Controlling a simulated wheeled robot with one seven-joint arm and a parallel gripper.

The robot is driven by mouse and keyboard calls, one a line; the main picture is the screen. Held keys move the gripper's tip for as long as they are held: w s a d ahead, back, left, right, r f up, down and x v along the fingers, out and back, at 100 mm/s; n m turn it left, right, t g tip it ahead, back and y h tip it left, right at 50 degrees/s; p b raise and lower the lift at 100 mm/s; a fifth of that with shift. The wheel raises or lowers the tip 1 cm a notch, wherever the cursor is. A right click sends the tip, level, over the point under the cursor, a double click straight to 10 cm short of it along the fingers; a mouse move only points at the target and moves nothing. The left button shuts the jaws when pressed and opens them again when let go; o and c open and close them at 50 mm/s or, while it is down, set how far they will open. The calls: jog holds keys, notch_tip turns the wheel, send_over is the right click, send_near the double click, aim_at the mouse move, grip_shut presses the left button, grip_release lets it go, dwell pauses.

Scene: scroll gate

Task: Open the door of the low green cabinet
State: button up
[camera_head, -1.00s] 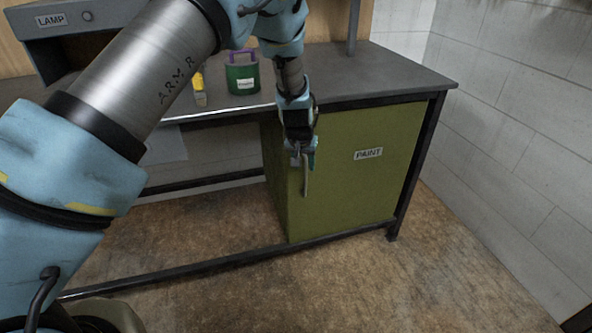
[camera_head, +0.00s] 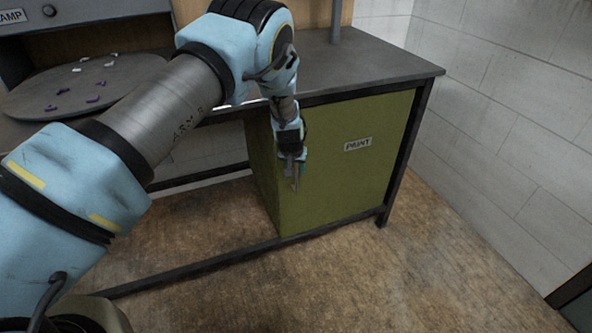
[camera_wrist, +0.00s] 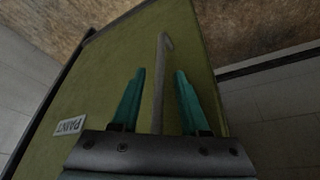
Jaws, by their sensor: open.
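The low green cabinet (camera_head: 345,175) stands under the right end of the workbench, with a PAINT label on its front. Its door looks shut. A thin upright bar handle (camera_head: 294,183) is on the left part of the door. My gripper (camera_head: 292,165) is in front of the handle, pointing at the door. In the wrist view my gripper (camera_wrist: 158,95) is open, with one teal finger on each side of the handle (camera_wrist: 159,85). The handle runs between the fingers, and I see gaps on both sides. Whether the fingers reach past it in depth is unclear.
The grey workbench top (camera_head: 385,65) lies above the cabinet, with a dark leg (camera_head: 405,150) at its right. A round grey disc (camera_head: 70,88) holding small pieces is on the bench at left. A white block wall (camera_head: 500,120) stands at right. The floor before the cabinet is clear.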

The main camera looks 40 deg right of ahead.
jog(key=shift+x, duration=0.8)
grip_shut()
dwell(1.0)
